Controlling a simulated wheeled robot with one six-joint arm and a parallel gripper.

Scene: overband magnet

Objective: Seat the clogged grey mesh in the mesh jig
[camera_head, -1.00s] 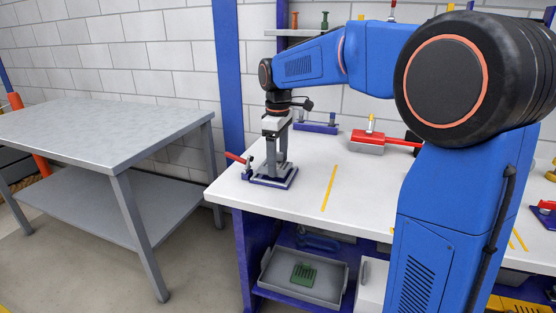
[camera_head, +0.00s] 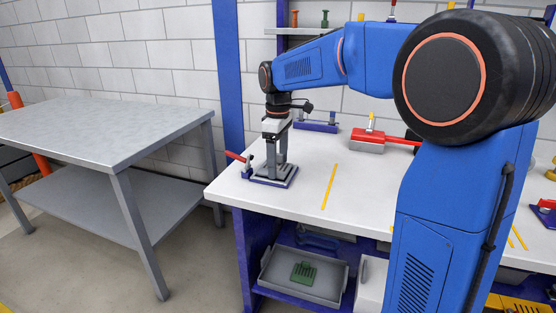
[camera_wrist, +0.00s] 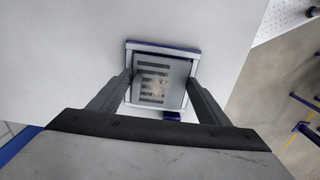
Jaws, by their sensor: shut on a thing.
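The clogged grey mesh (camera_wrist: 160,82) is a small slotted plate with brownish dirt on its slots, seen in the wrist view. My gripper (camera_wrist: 160,84) is shut on it, one finger at its left side and one at its right. The mesh jig (camera_wrist: 162,47), a grey and blue base, shows around the mesh. In the head view my gripper (camera_head: 271,160) points straight down over the jig (camera_head: 275,181), near the bench's left end. The fingers hide most of the mesh there. I cannot tell whether the mesh rests fully in the jig.
A red-handled lever (camera_head: 235,156) rises at the jig's left. A blue fixture (camera_head: 316,127) and a red-handled grey tool (camera_head: 368,143) stand farther back. A grey tray (camera_head: 328,292) with a green slotted part (camera_head: 303,272) sits below. The steel table (camera_head: 100,125) at left is bare.

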